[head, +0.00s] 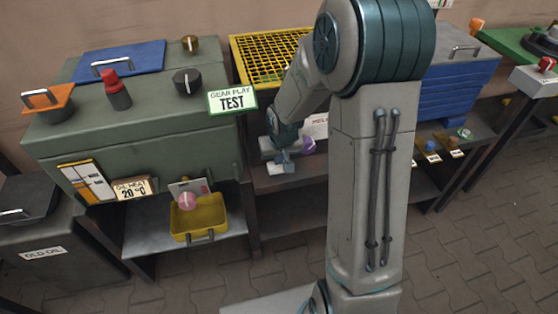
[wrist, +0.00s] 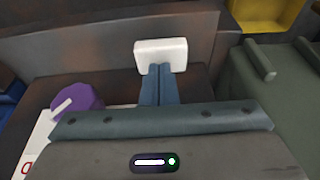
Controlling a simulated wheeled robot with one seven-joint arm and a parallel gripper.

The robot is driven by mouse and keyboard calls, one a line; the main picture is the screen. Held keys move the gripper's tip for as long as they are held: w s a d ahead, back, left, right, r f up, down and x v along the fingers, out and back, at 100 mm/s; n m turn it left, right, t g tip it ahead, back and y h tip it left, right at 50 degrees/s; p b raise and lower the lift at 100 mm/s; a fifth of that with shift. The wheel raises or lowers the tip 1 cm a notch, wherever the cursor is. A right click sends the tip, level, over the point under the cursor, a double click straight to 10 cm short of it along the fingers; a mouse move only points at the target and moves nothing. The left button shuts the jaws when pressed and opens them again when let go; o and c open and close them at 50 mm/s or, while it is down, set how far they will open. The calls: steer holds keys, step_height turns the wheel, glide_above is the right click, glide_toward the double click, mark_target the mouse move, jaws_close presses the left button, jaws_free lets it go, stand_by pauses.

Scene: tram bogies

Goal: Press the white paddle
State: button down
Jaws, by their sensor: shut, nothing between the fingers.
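The white paddle (wrist: 160,53) is a small white block with rounded corners. In the wrist view it lies right at the tips of my gripper (wrist: 159,70), whose two blue fingers are together with nothing between them. The fingertips overlap the paddle's lower edge; I cannot tell if they touch it. In the head view my gripper (head: 282,158) points down in front of the shelf bay under the yellow mesh, with the pale paddle (head: 281,169) just below it. The paddle's mount is hidden.
A purple knob (wrist: 78,103) sits left of my fingers in the wrist view; it also shows in the head view (head: 308,146). A green cabinet (head: 140,140) with knobs and a yellow tray (head: 199,218) stand at left. Blue boxes (head: 455,85) stand at right.

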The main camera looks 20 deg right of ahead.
steer(key=shift+f, duration=0.25)
steer(key=shift+f+b, duration=0.95)
steer(key=shift+f, duration=0.1)
steer(key=shift+s, duration=0.1)
steer(key=shift+r+p, duration=0.55)
steer(key=shift+r, duration=0.05)
step_height(320, 180, up, 4)
steer(key=p, duration=0.3)
steer(key=shift+r, duration=0.15)
steer(key=p+v, duration=0.2)
steer(key=v, duration=1.7)
steer(key=shift+p, duration=0.35)
